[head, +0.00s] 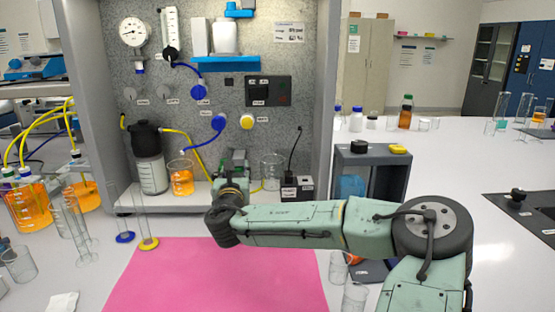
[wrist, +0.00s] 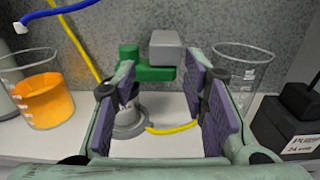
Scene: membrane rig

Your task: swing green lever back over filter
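The green lever (wrist: 152,73) is in the wrist view, just past my fingertips, with a grey block (wrist: 167,48) at its upper right. Below its left end is a round grey base (wrist: 131,124), probably the filter holder, partly hidden by my left finger. My gripper (wrist: 160,68) is open, its two purple-padded fingers apart with nothing between the pads. The lever's bar lies ahead of the gap; I cannot tell whether a finger touches it. In the head view my gripper (head: 234,174) is at the rig's shelf and hides most of the filter.
A beaker of orange liquid (wrist: 45,92) stands left and an empty glass beaker (wrist: 243,72) stands close to my right finger. A black boxed device (wrist: 290,118) is at the right. A yellow tube (wrist: 172,128) runs across the shelf. The pink mat (head: 215,275) in front is clear.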

